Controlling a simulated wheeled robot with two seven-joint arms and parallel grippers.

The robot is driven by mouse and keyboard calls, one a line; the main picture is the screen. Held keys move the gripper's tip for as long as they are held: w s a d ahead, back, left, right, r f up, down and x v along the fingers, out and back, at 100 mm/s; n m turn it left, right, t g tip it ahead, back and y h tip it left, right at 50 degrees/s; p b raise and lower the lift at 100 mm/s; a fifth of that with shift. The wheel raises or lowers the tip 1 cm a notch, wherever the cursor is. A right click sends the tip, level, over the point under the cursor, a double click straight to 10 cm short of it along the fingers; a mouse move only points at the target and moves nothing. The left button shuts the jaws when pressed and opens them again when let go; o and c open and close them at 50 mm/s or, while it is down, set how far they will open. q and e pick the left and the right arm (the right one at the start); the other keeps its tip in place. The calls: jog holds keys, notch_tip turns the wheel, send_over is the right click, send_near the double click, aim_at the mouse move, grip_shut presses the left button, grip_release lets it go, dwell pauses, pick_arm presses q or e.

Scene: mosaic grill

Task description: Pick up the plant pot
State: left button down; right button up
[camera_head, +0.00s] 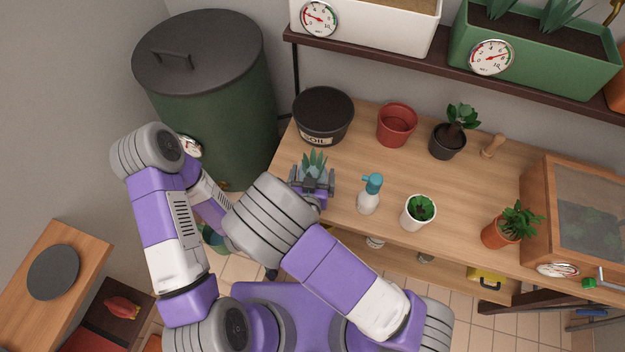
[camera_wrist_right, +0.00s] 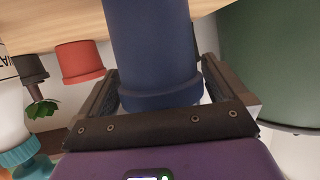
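A dark blue pot (camera_wrist_right: 152,50) fills the space between the fingers of my right gripper (camera_wrist_right: 160,85) in the right wrist view. In the head view, a spiky blue-green succulent (camera_head: 314,162) shows at the right gripper (camera_head: 313,183), near the front left of the wooden bench. The fingers lie on both sides of the pot, very near its wall. I cannot tell whether they press on it, nor whether the pot rests on the bench. My left arm is folded at the left; its gripper is hidden behind the right arm.
The wooden bench (camera_head: 390,185) holds a black soil tub (camera_head: 322,112), an empty red pot (camera_head: 397,124), a dark potted plant (camera_head: 447,141), a spray bottle (camera_head: 369,196), a white potted plant (camera_head: 417,213) and a terracotta potted plant (camera_head: 502,232). A large green bin (camera_head: 225,115) stands left of it.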

jog(key=c, duration=1)
jog(key=shift+r, duration=0.1)
jog(key=shift+c, duration=0.5)
